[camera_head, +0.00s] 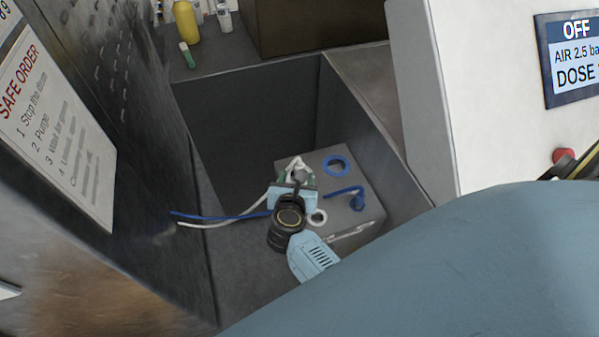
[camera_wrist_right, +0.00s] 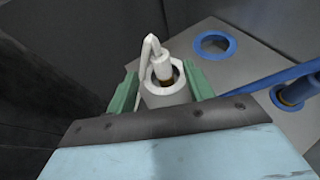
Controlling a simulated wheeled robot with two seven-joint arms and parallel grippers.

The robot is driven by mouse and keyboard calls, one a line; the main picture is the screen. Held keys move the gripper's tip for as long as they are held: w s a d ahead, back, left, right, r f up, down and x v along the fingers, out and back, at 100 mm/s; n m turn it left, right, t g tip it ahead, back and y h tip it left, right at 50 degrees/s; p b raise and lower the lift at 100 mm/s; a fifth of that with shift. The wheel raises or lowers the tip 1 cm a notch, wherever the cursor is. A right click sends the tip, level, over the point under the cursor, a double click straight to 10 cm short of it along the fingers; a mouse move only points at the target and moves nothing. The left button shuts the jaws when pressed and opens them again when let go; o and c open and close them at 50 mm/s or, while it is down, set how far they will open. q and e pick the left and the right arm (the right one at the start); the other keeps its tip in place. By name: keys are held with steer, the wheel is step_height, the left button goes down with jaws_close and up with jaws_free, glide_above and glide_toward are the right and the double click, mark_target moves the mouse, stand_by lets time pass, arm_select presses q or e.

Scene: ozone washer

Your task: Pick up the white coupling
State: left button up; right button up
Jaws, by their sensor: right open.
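The white coupling (camera_wrist_right: 162,66) stands upright in a white hex-shaped collar (camera_wrist_right: 168,94) on top of a grey box, with a white lever-like piece at its left side. It also shows in the head view (camera_head: 297,164), partly hidden by my gripper. My right gripper (camera_wrist_right: 160,72) is open, with one green finger on each side of the coupling and collar. In the head view my right gripper (camera_head: 298,177) is over the back left part of the box. Contact between fingers and coupling cannot be made out. My left gripper is not in view.
The grey box (camera_head: 368,222) sits in a deep dark basin (camera_head: 240,125) with close walls. A blue ring (camera_head: 336,165) and a blue coupling (camera_head: 357,202) with a hose are to the right. Blue (camera_head: 222,217) and white hoses run left. A metal panel (camera_head: 140,130) rises at left.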

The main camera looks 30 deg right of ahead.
mark_target(299, 165)
steer(key=shift+x, duration=3.2)
steer(key=shift+c, duration=0.4)
steer(key=c, duration=1)
steer(key=shift+r, duration=0.1)
steer(key=shift+c, duration=0.2)
